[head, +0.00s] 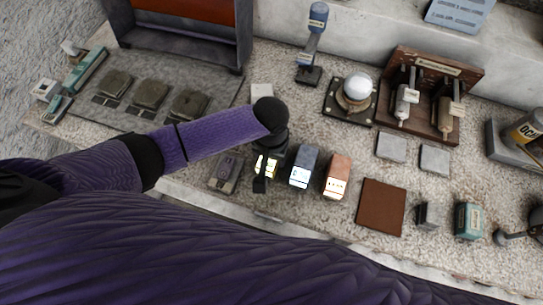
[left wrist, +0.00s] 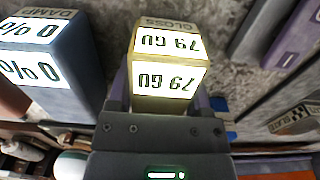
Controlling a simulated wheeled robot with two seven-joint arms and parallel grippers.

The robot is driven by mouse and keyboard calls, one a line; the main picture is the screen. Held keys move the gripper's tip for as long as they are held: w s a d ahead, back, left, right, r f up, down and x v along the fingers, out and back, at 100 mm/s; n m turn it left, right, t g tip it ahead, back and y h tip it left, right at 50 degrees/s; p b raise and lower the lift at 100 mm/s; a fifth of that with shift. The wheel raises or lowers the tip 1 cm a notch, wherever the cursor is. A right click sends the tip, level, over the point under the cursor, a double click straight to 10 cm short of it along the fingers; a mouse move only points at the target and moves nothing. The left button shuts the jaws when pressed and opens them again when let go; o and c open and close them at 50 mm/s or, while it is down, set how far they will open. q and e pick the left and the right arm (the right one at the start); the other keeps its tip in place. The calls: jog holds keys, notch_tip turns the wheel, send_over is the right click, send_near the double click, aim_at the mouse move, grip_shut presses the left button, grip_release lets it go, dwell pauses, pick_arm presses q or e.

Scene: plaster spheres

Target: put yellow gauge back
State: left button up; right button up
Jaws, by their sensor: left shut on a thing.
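The yellow gauge (left wrist: 168,72) shows in the left wrist view as a boxy block marked GLOSS, with white panels reading 79 GU. My left gripper (left wrist: 163,98) is shut on it, one finger at each side. In the head view my left gripper (head: 265,172) comes down from above at the table's front, and the gauge (head: 270,163) is mostly hidden by it. The gauge stands in line with a blue gauge (head: 304,166) and an orange gauge (head: 338,176) to its right. I cannot tell whether it touches the table. My right gripper is not in view.
A brown mat (head: 382,207) lies right of the orange gauge. Behind stand a plaster sphere (head: 358,86) on a black base and a wooden rack (head: 433,66). Grey tiles (head: 391,147) lie to the right.

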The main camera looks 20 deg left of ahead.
pick_arm(q)
jog(key=o, duration=1.1)
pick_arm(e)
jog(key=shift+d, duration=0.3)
pick_arm(q)
jog(key=shift+r, duration=0.1)
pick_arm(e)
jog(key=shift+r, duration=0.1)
pick_arm(q)
notch_tip(320, 180, up, 12)
jog(key=p, duration=0.5)
jog(key=shift+r, duration=0.1)
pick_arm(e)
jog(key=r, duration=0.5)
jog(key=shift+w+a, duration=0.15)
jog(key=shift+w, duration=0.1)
